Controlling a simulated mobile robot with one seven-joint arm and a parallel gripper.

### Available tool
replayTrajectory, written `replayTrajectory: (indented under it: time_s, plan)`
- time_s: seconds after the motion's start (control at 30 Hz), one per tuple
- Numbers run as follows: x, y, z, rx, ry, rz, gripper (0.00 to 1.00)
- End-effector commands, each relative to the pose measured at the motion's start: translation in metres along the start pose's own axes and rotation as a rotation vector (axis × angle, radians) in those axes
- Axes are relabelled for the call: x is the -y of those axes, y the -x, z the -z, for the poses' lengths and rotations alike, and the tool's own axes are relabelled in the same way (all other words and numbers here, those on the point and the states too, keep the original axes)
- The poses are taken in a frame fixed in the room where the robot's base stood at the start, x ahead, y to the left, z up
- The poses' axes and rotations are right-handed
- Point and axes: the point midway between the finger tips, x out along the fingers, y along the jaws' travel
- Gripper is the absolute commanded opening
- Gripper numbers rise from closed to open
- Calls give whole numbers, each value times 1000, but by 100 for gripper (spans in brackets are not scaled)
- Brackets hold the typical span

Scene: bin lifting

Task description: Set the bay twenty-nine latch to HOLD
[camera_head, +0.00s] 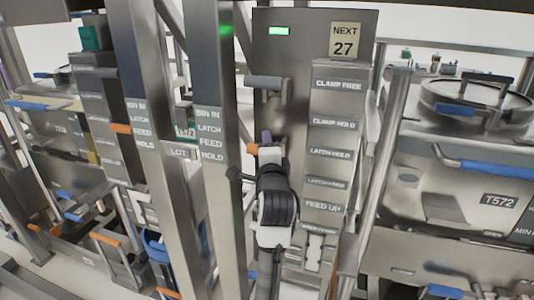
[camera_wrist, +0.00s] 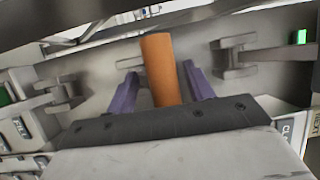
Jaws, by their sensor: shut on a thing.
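My gripper (camera_head: 266,142) is in front of a grey bay column. In the wrist view its two purple fingers (camera_wrist: 161,90) stand on either side of an orange handle (camera_wrist: 160,70) and are shut on it. The handle's orange end (camera_head: 253,149) shows left of the gripper in the head view, at about the height of the LATCH HOLD label (camera_head: 330,154). The label strip (camera_head: 338,100) also reads CLAMP FREE, CLAMP HOLD, LATCH FREE and FEED UP. My wrist hides part of the column. I cannot read a bay number twenty-nine.
A sign (camera_head: 345,40) above reads NEXT 27, beside a lit green lamp (camera_head: 279,31). A grey lever (camera_head: 264,82) juts out above my gripper. A labelled post (camera_head: 212,120) stands close on the left. A lidded bin (camera_head: 470,190) marked T572 is on the right.

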Motion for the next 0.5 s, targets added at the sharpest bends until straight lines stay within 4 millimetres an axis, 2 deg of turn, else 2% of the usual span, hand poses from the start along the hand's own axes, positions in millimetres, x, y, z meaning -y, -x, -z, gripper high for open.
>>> replayTrajectory:
  time_s: [0.17,0.27,0.5]
  plan:
    - [2,16,2,-5,1,13,47]
    - [0,35,1,-4,1,10,47]
    - [-2,95,1,-3,0,7,47]
